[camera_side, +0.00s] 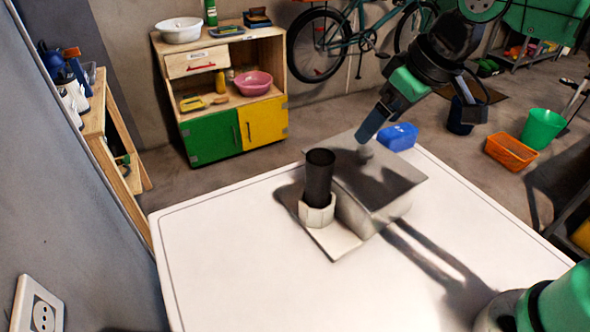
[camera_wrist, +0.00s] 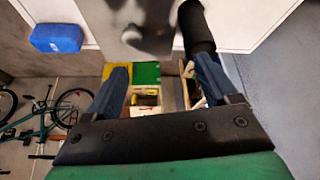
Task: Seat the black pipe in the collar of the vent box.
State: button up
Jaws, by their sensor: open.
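The black pipe (camera_side: 319,178) stands upright with its lower end inside the pale collar (camera_side: 317,213) on the vent box's base plate. The grey vent box (camera_side: 378,182) sits on the white table beside the collar. My gripper (camera_side: 416,122) is open and empty, raised above the far side of the box and apart from the pipe. In the wrist view, my gripper's two blue fingers (camera_wrist: 160,82) are spread with nothing between them. The black pipe (camera_wrist: 196,28) shows beyond the right finger. How deep the pipe sits in the collar is hidden.
A blue box (camera_side: 398,137) lies on the table's far edge behind the vent box; it also shows in the wrist view (camera_wrist: 56,38). The white table (camera_side: 225,265) is clear at the left and front. A wooden cabinet (camera_side: 222,90) and a bicycle stand against the back wall.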

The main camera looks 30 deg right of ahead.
jog(key=s+d+f+m, duration=0.1)
jog(key=d, duration=0.1)
jog(key=s+d+f+m+t, duration=0.1)
jog(key=f, duration=0.1)
jog(key=d+f+m+t+h, duration=0.1)
jog(key=d, duration=0.1)
jog(key=shift+s+d+f, duration=0.35)
jog(key=shift+s, duration=0.05)
dwell(0.8)
